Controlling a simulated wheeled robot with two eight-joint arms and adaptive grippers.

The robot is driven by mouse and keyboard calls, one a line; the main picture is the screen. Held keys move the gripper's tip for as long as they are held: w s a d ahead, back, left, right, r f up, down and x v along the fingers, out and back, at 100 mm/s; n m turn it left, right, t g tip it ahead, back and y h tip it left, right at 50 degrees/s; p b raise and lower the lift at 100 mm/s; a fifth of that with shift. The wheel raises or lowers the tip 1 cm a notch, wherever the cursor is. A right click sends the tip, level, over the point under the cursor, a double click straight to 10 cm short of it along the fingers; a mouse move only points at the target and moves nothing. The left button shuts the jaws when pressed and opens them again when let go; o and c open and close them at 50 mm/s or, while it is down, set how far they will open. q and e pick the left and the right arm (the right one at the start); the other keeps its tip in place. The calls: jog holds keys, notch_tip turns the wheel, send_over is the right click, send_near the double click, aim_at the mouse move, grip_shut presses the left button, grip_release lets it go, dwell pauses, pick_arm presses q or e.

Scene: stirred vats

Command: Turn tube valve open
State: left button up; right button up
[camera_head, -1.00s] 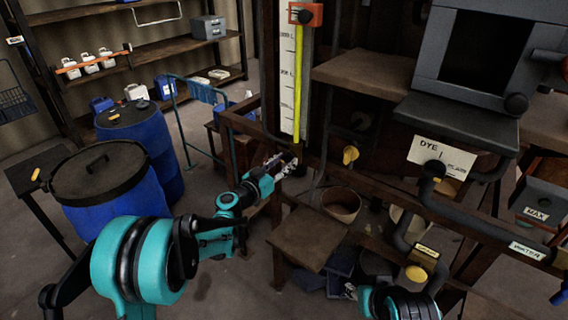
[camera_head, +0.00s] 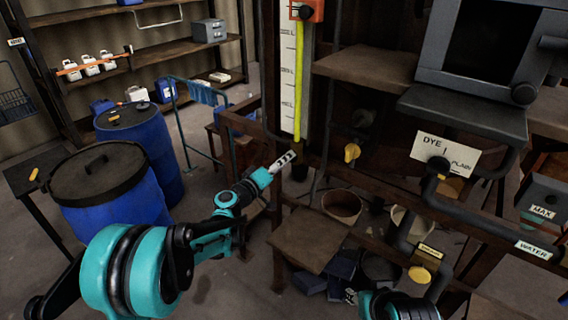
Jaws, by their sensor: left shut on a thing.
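The tube (camera_head: 298,85) is a tall yellow column in front of a white scale board (camera_head: 287,75). My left gripper (camera_head: 288,158) is at the foot of the tube. It is shut on the tube valve, which is small and mostly hidden by the fingers, so its handle angle is unclear. A dark fitting (camera_head: 300,172) shows just below the fingertips. My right gripper (camera_head: 351,296) shows only as a small piece at the bottom, beside my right arm; its jaws cannot be made out.
A yellow handle (camera_head: 352,152) sits right of the tube. A DYE sign (camera_head: 445,155), dark pipes and a WATER label (camera_head: 533,251) are farther right. A wooden stand (camera_head: 305,238) is below the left gripper. Blue barrels (camera_head: 110,185) stand at left, with open floor between.

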pick_arm(q)
jog(key=n, duration=0.6)
jog(key=shift+f+n+b, duration=0.1)
jog(key=shift+n+b, duration=0.2)
jog(key=shift+b, duration=0.1)
dwell(0.4)
jog(key=o, duration=1.2)
jog(key=shift+w, duration=0.1)
jog(key=shift+c, duration=0.2)
jog(key=shift+a, duration=0.1)
jog(key=v, duration=1.2)
